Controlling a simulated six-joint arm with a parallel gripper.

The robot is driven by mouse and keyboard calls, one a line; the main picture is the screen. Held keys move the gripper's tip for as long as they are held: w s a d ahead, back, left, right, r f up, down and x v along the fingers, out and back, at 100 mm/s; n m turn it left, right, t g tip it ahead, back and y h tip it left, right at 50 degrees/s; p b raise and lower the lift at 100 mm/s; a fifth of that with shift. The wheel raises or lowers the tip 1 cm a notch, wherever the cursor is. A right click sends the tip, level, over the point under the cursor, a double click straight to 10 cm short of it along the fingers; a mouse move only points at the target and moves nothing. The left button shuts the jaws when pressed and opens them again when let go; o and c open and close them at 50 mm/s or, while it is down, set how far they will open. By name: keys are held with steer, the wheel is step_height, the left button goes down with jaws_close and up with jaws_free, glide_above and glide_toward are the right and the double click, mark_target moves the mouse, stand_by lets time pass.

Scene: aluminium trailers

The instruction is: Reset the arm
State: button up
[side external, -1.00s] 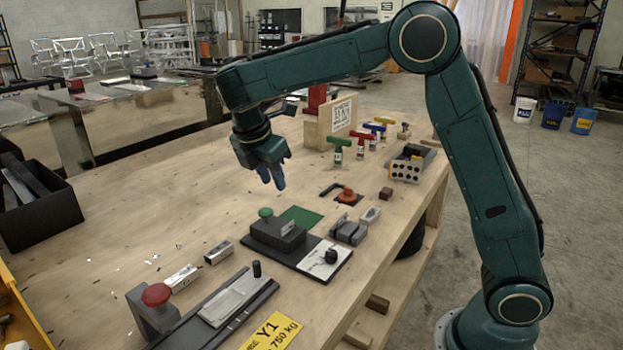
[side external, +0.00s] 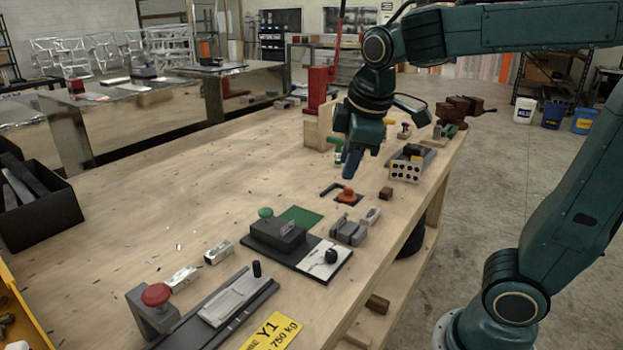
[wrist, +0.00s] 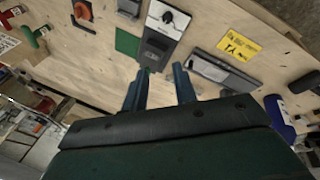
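My gripper (side external: 350,168) points down above the wooden workbench (side external: 160,215), near its far right part. In the wrist view its two fingers (wrist: 160,80) stand apart with nothing held between them. In the side view the fingers overlap, so the gap does not show there. The bench under the gripper holds an orange knob on a black base (side external: 347,196) and a small dark red block (side external: 386,193). My gripper seems clear of both.
A black fixture with a green knob (side external: 283,234) and a red-knobbed stop (side external: 155,295) stand nearer the camera. A tall red tool (side external: 318,90), a wooden box (side external: 312,131) and a grey block with holes (side external: 406,170) surround the gripper. The left middle of the bench is mostly bare.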

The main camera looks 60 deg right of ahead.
steer(key=s+a+f+m+t+y, duration=0.1)
steer(key=s+a+f+m+y, duration=0.1)
steer(key=s+m, duration=0.4)
steer(key=s+a+f, duration=0.1)
steer(key=s, duration=0.4)
steer(key=shift+s+f+m+t, duration=0.2)
steer(key=shift+s+m+t, duration=0.15)
steer(key=shift+m+t, duration=0.05)
steer(key=shift+a, duration=0.1)
stand_by(0.3)
